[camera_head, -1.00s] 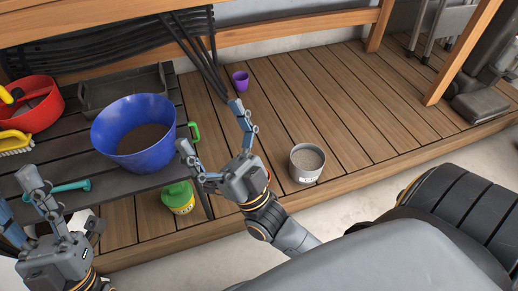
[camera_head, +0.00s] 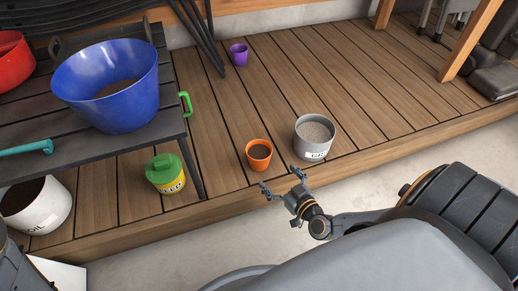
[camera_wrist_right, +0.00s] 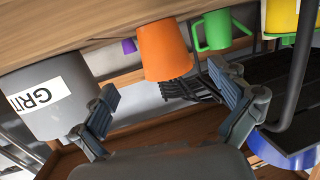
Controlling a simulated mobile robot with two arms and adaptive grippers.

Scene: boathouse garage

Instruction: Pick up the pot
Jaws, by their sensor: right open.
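An orange pot (camera_head: 259,154) with dark contents stands upright on the wooden deck. A smaller purple pot (camera_head: 239,54) stands farther back on the deck. My right gripper (camera_head: 281,180) is open and empty at the deck's front edge, just in front of the orange pot and apart from it. In the right wrist view, which is tilted, the orange pot (camera_wrist_right: 165,50) shows beyond the gap between the two spread fingers (camera_wrist_right: 163,90). My left gripper is out of view.
A grey grit bucket (camera_head: 314,138) stands close right of the orange pot. A green-lidded yellow tub (camera_head: 167,176) is to the left, by the dark bench (camera_head: 150,150) carrying a blue bowl (camera_head: 118,108). A white bucket (camera_head: 38,207) is under it.

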